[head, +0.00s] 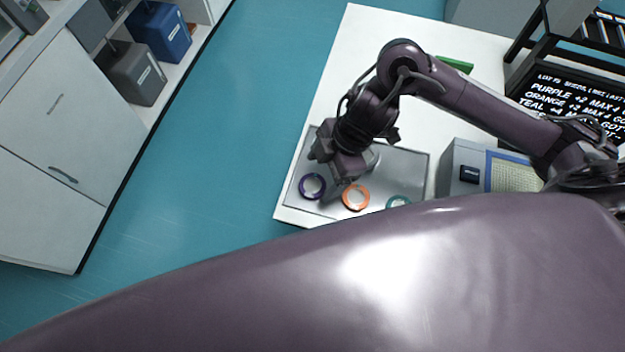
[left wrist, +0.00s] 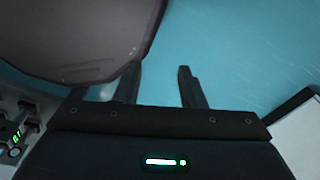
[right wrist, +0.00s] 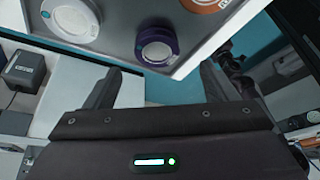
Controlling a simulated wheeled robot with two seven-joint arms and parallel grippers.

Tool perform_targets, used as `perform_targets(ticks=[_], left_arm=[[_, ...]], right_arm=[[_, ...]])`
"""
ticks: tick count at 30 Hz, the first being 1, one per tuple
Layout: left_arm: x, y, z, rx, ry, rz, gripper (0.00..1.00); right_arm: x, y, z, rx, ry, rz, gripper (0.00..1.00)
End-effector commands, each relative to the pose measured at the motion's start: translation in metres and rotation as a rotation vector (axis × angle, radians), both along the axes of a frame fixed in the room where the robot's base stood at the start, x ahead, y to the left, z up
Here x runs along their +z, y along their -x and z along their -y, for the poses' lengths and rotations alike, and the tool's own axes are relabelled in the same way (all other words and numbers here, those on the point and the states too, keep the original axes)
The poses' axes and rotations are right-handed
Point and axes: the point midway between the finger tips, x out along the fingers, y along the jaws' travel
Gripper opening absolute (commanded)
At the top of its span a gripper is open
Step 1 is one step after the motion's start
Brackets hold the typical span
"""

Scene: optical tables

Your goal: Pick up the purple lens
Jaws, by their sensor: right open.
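The purple lens (head: 312,186), a dark purple ring around pale glass, lies on the grey tray (head: 415,166) near its left end. In the right wrist view the purple lens (right wrist: 156,47) shows between and beyond the fingertips. My right gripper (head: 328,172) is over the tray, close beside the purple lens; in the right wrist view its fingers (right wrist: 162,73) are apart with nothing between them. My left gripper (left wrist: 158,75) has its fingers apart and empty, above teal floor. It does not show in the head view.
An orange lens (head: 355,197) and a teal lens (head: 398,201) lie right of the purple one. A pale round lens (right wrist: 70,20) also shows in the right wrist view. A grey box (head: 462,158) stands right of the tray. My large arm link covers the head view's bottom.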

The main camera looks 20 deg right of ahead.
Motion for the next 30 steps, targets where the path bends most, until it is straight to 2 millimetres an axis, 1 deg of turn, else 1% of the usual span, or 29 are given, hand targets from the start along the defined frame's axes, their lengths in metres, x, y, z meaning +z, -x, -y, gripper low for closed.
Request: perform_targets(ticks=[1,4,6,9,14,18,27,29,30], left_arm=[[0.001,0.006,-0.003,0.000,-0.004,-0.009,0.36],[0.004,0.011,-0.005,0.000,-0.007,-0.017,0.36],[0.004,0.010,-0.005,0.002,-0.007,-0.014,0.36],[0.005,0.002,-0.004,0.001,-0.006,-0.003,0.36],[0.007,-0.017,-0.001,0.003,0.000,0.026,0.36],[0.007,-0.019,0.001,0.004,0.002,0.028,0.36],[0.006,-0.008,0.002,0.004,0.003,0.012,0.36],[0.006,-0.007,0.002,0.004,0.002,0.010,0.36],[0.006,-0.006,0.002,0.004,0.002,0.009,0.36]], right_arm=[[-0.006,0.001,-0.001,-0.002,0.000,-0.005,0.79],[-0.021,0.001,-0.004,-0.003,0.000,-0.007,0.79],[-0.032,0.001,-0.007,-0.002,0.000,-0.006,0.79],[-0.042,0.000,-0.012,-0.001,0.000,-0.002,0.79],[-0.047,-0.001,-0.014,-0.001,0.001,0.001,0.79],[-0.047,-0.001,-0.013,-0.001,0.001,0.001,0.79],[-0.046,-0.001,-0.013,-0.001,0.001,0.001,0.40],[-0.046,-0.001,-0.013,-0.001,0.001,0.001,0.32],[-0.046,-0.001,-0.013,-0.001,0.000,0.001,0.30]])
